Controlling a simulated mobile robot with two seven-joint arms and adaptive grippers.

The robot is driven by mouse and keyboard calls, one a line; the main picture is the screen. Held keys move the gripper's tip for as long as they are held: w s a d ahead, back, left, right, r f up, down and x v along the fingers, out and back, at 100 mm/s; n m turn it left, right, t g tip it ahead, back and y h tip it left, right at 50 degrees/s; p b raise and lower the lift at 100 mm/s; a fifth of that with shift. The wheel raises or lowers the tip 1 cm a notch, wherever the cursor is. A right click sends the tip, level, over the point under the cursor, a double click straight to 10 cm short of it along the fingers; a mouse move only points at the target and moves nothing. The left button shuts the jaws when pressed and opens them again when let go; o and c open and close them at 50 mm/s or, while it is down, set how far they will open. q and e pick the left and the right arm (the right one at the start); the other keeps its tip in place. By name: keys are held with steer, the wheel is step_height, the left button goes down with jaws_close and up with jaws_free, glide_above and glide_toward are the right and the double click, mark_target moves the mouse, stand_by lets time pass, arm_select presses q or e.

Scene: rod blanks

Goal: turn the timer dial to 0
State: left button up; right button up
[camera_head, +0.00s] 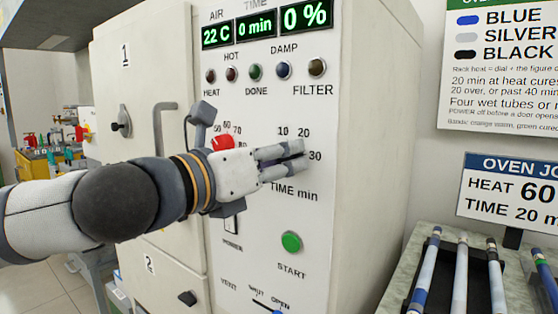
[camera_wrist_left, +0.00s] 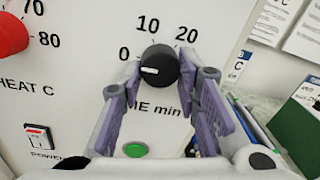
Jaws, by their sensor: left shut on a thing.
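The timer dial (camera_wrist_left: 160,66) is a black knob on the white oven panel (camera_head: 340,215). In the wrist view its white mark points left, close to the 0 label. The time display (camera_head: 256,25) reads 0 min. My left gripper (camera_head: 300,159) is at the dial with its fingers on either side of it. In the wrist view the gripper (camera_wrist_left: 166,80) is shut on the dial. In the head view the fingers mostly hide the dial. My right gripper is not in view.
A red heat dial (camera_wrist_left: 10,35) is left of the timer dial, partly behind my left wrist in the head view. A green start button (camera_head: 291,242) and a power switch (camera_wrist_left: 38,137) are below. A rack with several rods (camera_head: 460,275) stands at the right.

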arm_select(q)
steer(key=shift+r, duration=0.1)
stand_by(0.4)
steer(key=o, duration=1.2)
steer(key=shift+c, duration=0.2)
steer(key=v, duration=1.2)
steer(key=shift+d, duration=0.1)
